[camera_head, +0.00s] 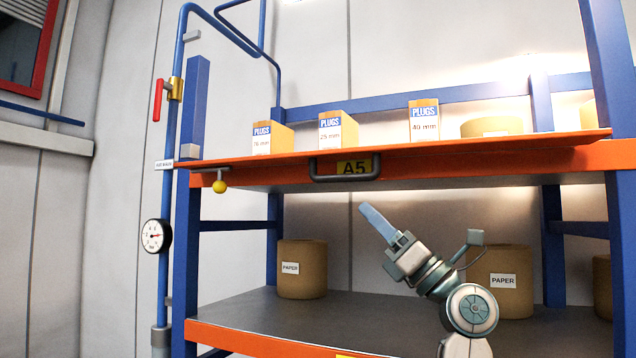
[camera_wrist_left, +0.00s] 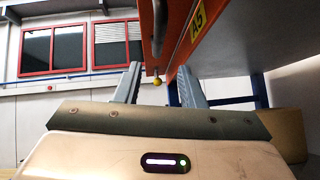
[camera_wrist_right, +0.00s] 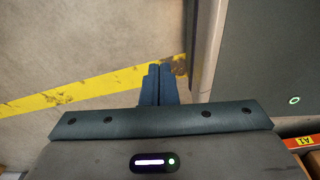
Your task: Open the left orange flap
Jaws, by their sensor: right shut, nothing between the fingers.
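An orange flap (camera_head: 270,170) runs along the upper shelf of the blue rack. It has a grey bar handle (camera_head: 345,178) beside a yellow A5 label, and a yellow knob (camera_head: 220,186) hangs below its left end. My left gripper (camera_head: 366,208) is just below the handle, its fingers pointing up and to the left. In the left wrist view its fingers (camera_wrist_left: 160,86) are spread and empty, with the handle (camera_wrist_left: 158,30) ahead of the gap; no contact shows. My right gripper (camera_wrist_right: 160,72) is shut and empty, above the floor.
Boxes marked PLUGS (camera_head: 338,130) stand on the upper shelf. Brown PAPER rolls (camera_head: 302,270) stand on the lower shelf (camera_head: 330,318). A blue pipe (camera_head: 168,200) with a gauge (camera_head: 155,236) rises at the left. A grey surface (camera_wrist_right: 265,60) is right of my right gripper.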

